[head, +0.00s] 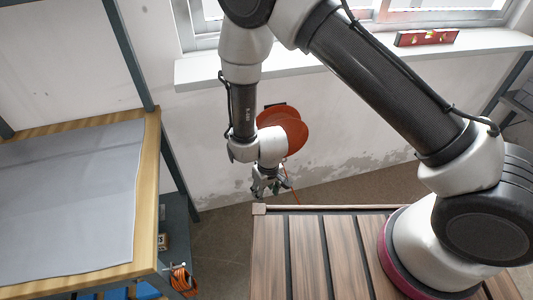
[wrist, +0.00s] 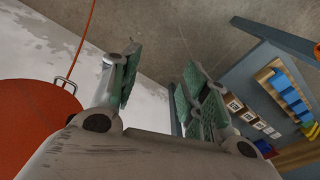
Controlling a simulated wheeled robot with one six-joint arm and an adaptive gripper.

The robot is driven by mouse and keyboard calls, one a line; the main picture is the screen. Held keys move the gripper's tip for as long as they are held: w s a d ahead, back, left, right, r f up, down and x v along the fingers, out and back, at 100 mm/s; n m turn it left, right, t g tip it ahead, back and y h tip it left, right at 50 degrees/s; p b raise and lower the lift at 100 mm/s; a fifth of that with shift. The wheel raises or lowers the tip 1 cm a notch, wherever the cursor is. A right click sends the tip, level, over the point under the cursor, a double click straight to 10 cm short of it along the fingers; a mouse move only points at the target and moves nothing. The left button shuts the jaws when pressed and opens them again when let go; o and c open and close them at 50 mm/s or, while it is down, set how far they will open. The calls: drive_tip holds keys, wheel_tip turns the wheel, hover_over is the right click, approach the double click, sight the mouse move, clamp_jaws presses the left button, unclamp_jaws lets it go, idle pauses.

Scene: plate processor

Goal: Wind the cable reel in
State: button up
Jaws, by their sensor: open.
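The cable reel (head: 291,131) is an orange-red pair of discs mounted on the white wall below the window sill. An orange cable (head: 289,182) hangs down from it. My gripper (head: 265,190) hangs in front and a little left of the reel, lower than its discs, with fingers open and nothing between them. In the wrist view, the open fingers (wrist: 160,83) point up, and the reel's orange disc (wrist: 35,115) fills the left side, apart from the fingertips. The cable (wrist: 82,40) runs upward there from a small ring. A crank handle cannot be made out; my wrist hides part of the reel.
A workbench (head: 148,200) with a grey mat stands at the left. A red level (head: 427,37) lies on the window sill (head: 320,62). A blue shelf unit (wrist: 262,75) shows at right in the wrist view.

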wheel_tip(320, 180, down, 10)
drive_tip(key=w+f+t, duration=0.1)
drive_tip(key=w+t, duration=0.1)
drive_tip(key=t, duration=0.2)
drive_tip(key=w+r+n+t+h, duration=0.1)
drive_tip(key=w+r+n+t, duration=0.1)
drive_tip(key=w+r+t, duration=0.85)
drive_tip(key=x, duration=0.8)
drive_tip(key=shift+w+f, duration=0.15)
drive_tip(key=shift+f, duration=0.25)
drive_tip(key=shift+c, duration=0.5)
clamp_jaws()
